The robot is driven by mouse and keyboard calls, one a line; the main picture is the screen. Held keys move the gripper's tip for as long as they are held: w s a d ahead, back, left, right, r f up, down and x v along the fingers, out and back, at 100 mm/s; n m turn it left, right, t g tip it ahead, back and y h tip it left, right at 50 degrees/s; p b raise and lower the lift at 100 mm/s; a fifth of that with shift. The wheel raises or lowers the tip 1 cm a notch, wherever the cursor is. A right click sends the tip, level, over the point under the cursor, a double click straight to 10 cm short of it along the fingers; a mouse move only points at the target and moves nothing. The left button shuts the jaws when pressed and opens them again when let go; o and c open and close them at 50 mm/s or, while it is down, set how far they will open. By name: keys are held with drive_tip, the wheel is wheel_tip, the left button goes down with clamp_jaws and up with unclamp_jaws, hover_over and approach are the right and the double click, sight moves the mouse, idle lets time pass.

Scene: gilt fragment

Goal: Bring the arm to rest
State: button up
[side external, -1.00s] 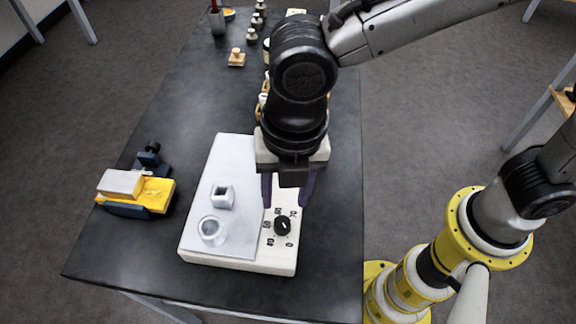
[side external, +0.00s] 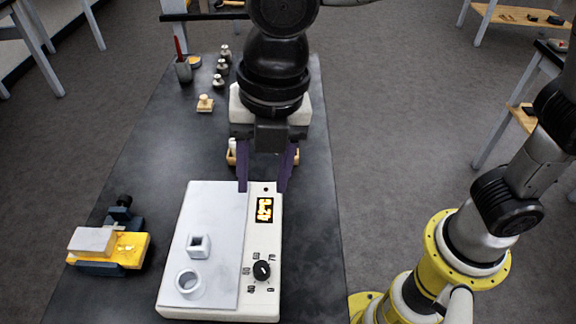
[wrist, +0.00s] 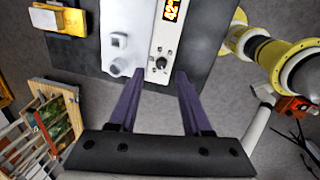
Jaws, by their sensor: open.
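My gripper (side external: 266,188) is open and empty, its two purple fingers spread apart. In the side external view it hangs in the air in front of or above the back end of a white hotplate-like device (side external: 262,298). The device has a dark dial (side external: 262,270), a lit display (side external: 264,210), and a pale plate (side external: 215,225) bearing a small square block (side external: 199,246) and a white ring-shaped piece (side external: 188,282). In the wrist view the fingers (wrist: 155,100) point toward the device's dial end, with nothing between them.
A yellow and grey vise-like tool (side external: 110,247) lies left of the device. Several small weights (side external: 220,75), a wooden-knobbed piece (side external: 205,103) and a grey cup with a red item (side external: 183,70) stand farther back. Dark tabletop is clear at right (side external: 315,230).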

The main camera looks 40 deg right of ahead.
drive_tip(key=d+r+m+t, duration=0.1)
drive_tip(key=d+r+m, duration=0.3)
drive_tip(key=d, duration=0.6)
drive_tip(key=d+r+m+t, duration=0.2)
drive_tip(key=d+m, duration=0.3)
drive_tip(key=d, duration=0.5)
drive_tip(key=s+d+f+m+t+h, duration=0.1)
drive_tip(key=s+d+f+m, duration=0.6)
drive_tip(key=m, duration=1.2)
drive_tip(key=s+d, duration=0.2)
drive_tip(key=shift+s+f+t, duration=0.3)
drive_tip(key=shift+s+f, duration=0.05)
